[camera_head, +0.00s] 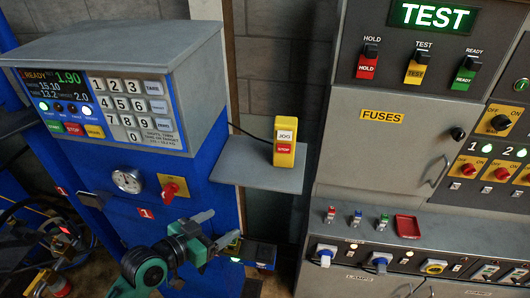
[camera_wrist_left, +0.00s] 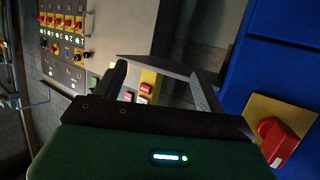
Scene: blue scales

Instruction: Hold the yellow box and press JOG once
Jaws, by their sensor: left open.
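The yellow box (camera_head: 285,162) stands upright on a small grey shelf (camera_head: 232,171) in the middle of the head view. Its front carries a white JOG button (camera_head: 285,136) above a red STOP button (camera_head: 284,149). My left gripper (camera_head: 224,226) is open and empty, below and to the left of the box, apart from it. In the left wrist view the open fingers (camera_wrist_left: 160,84) frame the yellow box (camera_wrist_left: 151,79), which lies beyond them and is partly hidden by the gripper body. My right gripper does not show.
A blue scale cabinet (camera_head: 205,140) with keypad stands left of the shelf. A red knob (camera_head: 171,191) juts from it near my left arm. A grey panel (camera_head: 375,150) with switches stands on the right. A dark cable runs behind the box. Air before the shelf looks free.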

